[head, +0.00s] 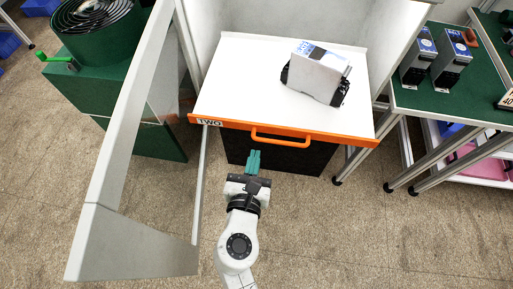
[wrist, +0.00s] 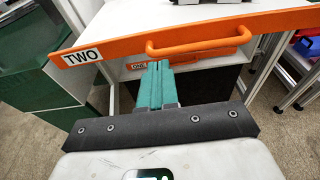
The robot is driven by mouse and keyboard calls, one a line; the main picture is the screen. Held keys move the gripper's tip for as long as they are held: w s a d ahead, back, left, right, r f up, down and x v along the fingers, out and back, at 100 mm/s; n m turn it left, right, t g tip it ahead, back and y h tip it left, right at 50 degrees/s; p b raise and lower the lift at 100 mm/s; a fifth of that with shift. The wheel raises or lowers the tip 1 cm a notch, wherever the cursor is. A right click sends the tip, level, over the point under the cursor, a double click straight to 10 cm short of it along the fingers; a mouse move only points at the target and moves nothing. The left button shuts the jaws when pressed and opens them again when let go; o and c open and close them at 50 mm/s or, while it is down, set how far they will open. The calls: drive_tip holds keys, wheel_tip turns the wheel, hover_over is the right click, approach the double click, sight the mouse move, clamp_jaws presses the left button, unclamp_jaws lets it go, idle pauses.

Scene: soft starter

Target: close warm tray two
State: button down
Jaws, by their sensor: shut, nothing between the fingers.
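Warm tray two (head: 225,100) is pulled out of the white cabinet, with a white bed and an orange front labelled TWO (head: 210,123). Its orange bar handle (head: 282,138) juts from the front and also shows in the wrist view (wrist: 200,45). A white and black boxy device (head: 317,72) stands on the tray. My gripper (head: 254,153), with green fingers, is shut and empty. In the head view it shows just in front of the orange front, near the handle's left end. In the wrist view the fingertips (wrist: 158,66) show below the handle's left part; contact cannot be told.
A second orange front labelled ONE (wrist: 139,66) shows lower and farther back. An open grey-white door panel (head: 125,130) stands at left, beside a green machine (head: 95,95). A green-topped bench (head: 450,90) stands at right. Carpet in front is clear.

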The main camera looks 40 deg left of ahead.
drive_tip(key=x, duration=0.3)
drive_tip(key=shift+w, duration=0.1)
idle(0.3)
